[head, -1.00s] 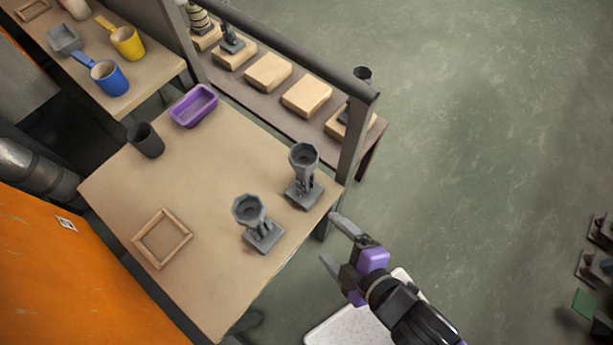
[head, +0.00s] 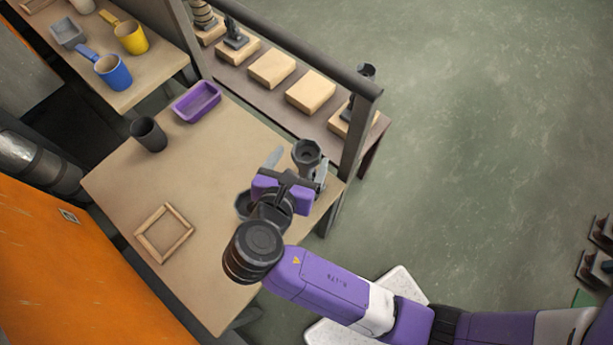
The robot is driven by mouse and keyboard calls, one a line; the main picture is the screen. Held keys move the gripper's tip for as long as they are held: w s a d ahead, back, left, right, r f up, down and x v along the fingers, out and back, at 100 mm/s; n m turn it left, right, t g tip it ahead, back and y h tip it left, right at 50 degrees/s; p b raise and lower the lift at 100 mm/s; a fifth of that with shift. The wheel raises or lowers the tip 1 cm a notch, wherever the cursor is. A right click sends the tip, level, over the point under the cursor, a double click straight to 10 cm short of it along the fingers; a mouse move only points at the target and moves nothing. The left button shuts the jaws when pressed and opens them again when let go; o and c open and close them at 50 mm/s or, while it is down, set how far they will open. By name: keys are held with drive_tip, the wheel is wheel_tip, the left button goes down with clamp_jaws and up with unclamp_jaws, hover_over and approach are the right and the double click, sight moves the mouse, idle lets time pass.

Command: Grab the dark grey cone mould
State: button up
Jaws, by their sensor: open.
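Two grey moulds with funnel-shaped cups stand on the table (head: 205,130). The taller mould (head: 306,152) is near the right edge; its cup shows, while most of its stem and base is hidden by my gripper. The shorter mould (head: 241,203) is almost wholly covered by my wrist. My gripper (head: 297,163) is open, with one finger at the left of the taller mould's cup and one at its right. I cannot tell how far its fingers are above or around the stem, or whether they touch it.
A dark tapered cup (head: 148,134), a purple tray (head: 196,102) and a wooden frame (head: 164,233) stand on the table's left side. A post and rail (head: 300,70) border the right side. Behind it, a shelf holds wooden blocks (head: 310,91). The table's middle is clear.

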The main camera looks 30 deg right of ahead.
sight(310, 145)
drive_tip(key=x, duration=0.7)
drive_tip(key=shift+s+d+f, duration=0.1)
drive_tip(key=shift+d+f, duration=0.05)
clamp_jaws()
